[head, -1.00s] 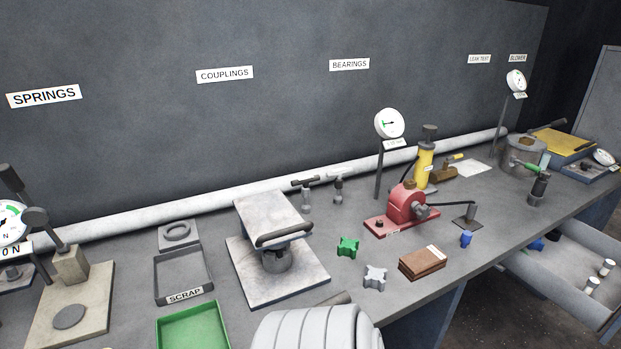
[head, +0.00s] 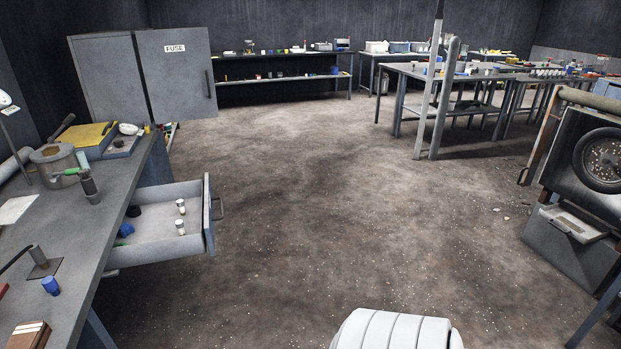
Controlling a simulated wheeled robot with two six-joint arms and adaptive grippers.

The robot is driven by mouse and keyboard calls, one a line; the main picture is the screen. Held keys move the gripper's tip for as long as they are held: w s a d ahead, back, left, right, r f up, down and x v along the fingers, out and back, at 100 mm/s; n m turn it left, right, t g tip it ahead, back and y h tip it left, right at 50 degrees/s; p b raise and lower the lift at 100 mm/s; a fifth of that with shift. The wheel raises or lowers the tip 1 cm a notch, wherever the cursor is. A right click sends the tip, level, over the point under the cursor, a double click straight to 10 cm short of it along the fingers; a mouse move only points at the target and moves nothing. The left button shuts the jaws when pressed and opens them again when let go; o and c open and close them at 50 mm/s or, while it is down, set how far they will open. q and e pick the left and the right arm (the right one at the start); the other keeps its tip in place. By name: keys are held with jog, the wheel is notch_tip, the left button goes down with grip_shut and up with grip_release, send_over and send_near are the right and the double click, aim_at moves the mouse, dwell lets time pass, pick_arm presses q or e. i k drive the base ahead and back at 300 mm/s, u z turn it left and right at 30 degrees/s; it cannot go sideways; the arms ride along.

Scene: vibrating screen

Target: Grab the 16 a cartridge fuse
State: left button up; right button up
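Two small white cylinders with dark or tan ends, which look like cartridge fuses, stand in the open drawer (head: 160,250) under the left bench. The farther cylinder (head: 181,207) and the nearer cylinder (head: 180,227) are near the drawer's front panel. Their ratings are too small to read, so I cannot tell whether either is the 16 A one. A grey cabinet (head: 178,80) labelled FUSE stands at the back left, its doors seemingly closed. Neither of my grippers is in view.
A blue piece (head: 125,230) and a dark round piece (head: 133,211) lie deeper in the drawer. The drawer juts into the aisle from the left bench (head: 60,220). Open floor (head: 330,200) fills the middle. A machine (head: 585,190) stands at right.

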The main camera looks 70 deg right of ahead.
aim_at(180, 203)
jog(key=z, duration=1.5)
jog(key=i, duration=1.55)
